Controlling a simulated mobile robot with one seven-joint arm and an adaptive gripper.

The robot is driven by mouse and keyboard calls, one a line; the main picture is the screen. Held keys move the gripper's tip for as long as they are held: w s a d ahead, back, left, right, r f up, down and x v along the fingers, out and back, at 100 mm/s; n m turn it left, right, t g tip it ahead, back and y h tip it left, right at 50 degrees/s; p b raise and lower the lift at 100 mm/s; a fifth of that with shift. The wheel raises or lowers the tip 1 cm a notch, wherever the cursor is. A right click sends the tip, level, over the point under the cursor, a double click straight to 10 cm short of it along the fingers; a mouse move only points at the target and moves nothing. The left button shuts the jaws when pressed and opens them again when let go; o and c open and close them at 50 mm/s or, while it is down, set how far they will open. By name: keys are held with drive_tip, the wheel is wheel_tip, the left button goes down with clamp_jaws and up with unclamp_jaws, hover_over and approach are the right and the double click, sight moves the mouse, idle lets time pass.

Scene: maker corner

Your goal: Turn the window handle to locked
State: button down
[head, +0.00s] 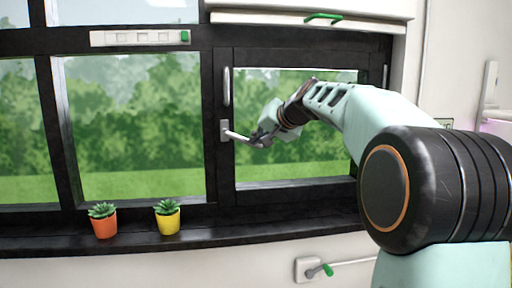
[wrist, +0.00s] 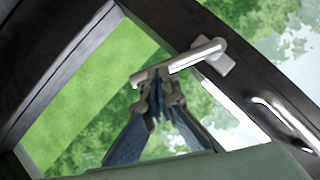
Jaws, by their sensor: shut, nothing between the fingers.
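The window handle (head: 238,136) is a light grey lever on a small plate on the dark left upright of the right window sash. Its lever points right and slightly down, close to horizontal. In the wrist view the handle (wrist: 195,57) runs from its plate at upper right toward the lower left. My gripper (head: 258,138) is shut and empty at the lever's free end. In the wrist view the fingertips (wrist: 152,76) overlap the free end; I cannot tell whether they touch it. The fingers partly hide that end.
A fixed pull bar (head: 227,86) is above the handle. An orange pot (head: 103,223) and a yellow pot (head: 168,221) with plants stand on the dark sill (head: 140,236) at lower left. The space left of the handle is clear.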

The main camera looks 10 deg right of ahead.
drive_tip(key=a+f+m+t+y+b, duration=0.3)
drive_tip(key=a+f+m+y+b, duration=0.2)
drive_tip(key=b, duration=1.7)
wheel_tip(320, 180, down, 2)
drive_tip(key=m+y, duration=0.1)
drive_tip(key=m, duration=0.2)
drive_tip(key=shift+a, duration=0.25)
drive_tip(key=shift+t, duration=0.3)
